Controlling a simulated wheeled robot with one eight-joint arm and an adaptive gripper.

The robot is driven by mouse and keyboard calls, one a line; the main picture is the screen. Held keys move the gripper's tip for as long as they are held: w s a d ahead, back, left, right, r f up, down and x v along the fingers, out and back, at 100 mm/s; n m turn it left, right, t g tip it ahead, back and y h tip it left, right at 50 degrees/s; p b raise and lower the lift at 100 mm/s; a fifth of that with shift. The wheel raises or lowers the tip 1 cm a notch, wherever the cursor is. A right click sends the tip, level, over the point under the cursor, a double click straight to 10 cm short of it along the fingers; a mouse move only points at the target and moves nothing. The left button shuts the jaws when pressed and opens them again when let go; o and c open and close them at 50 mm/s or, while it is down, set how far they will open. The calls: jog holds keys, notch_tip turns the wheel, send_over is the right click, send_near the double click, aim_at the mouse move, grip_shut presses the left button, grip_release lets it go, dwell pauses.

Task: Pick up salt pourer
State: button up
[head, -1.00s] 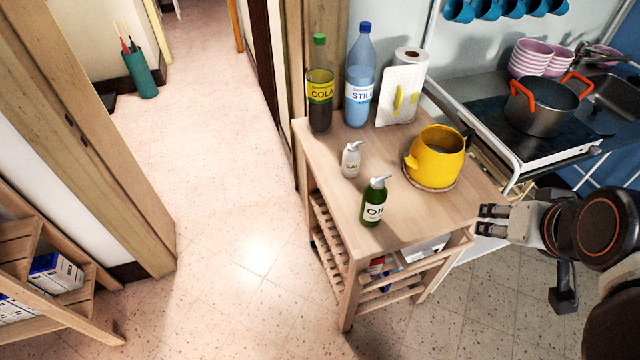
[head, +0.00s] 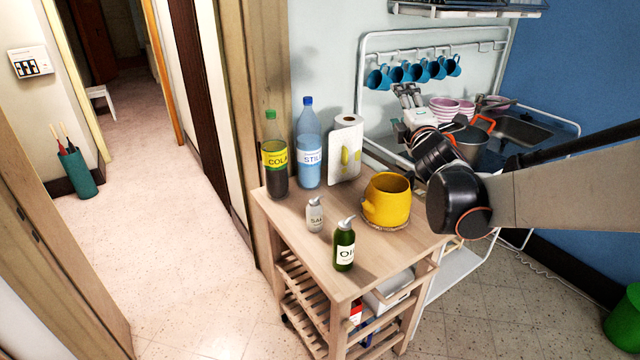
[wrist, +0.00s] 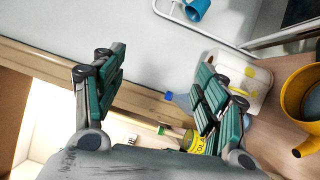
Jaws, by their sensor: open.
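The salt pourer (head: 315,216) is a small pale grey bottle with a light pump-like top. It stands upright on the wooden trolley (head: 285,205), between the drink bottles and the green oil bottle (head: 344,245). I cannot make it out in the wrist view. My gripper (head: 405,114) is raised above the back right of the trolley, up and to the right of the salt pourer and apart from it. In the wrist view my gripper (wrist: 160,92) has its fingers wide apart with nothing between them.
A yellow pot (head: 387,203) stands right of the salt. Blue mugs (head: 405,72) hang behind my gripper. Open floor (head: 190,250) lies left.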

jog(key=w+a+f+n+y, duration=0.6)
jog(key=a+n, duration=0.1)
jog(key=n, duration=0.3)
jog(key=n+g+y+b, duration=0.2)
jog(key=n+g+y, duration=0.55)
jog(key=n, duration=0.85)
send_over(321, 215)
jog(key=w+d, duration=0.2)
notch_tip(321, 215, down, 23)
jog(key=s+f, duration=0.1)
jog(key=f, duration=0.1)
jog(key=s+d+f+n+g, duration=0.1)
jog(key=f, duration=0.1)
jog(key=s+d+f+g+b, duration=0.1)
jog(key=f, duration=0.2)
jog(key=shift+s+d+f+n, duration=0.1)
jog(key=shift+s+d+n, duration=0.05)
jog(key=shift+s+n, duration=0.2)
jog(key=shift+s+a+f+g, duration=0.1)
jog(key=shift+a+g, duration=0.1)
jog(key=shift+g, duration=0.15)
jog(key=shift+w+a+b, duration=0.25)
jog(key=shift+a+b, duration=0.1)
jog(key=shift+a, duration=0.05)
jog(key=b+x, duration=0.2)
jog(key=x, duration=0.4)
jog(key=shift+r, duration=0.3)
jog(key=c, duration=1.3)
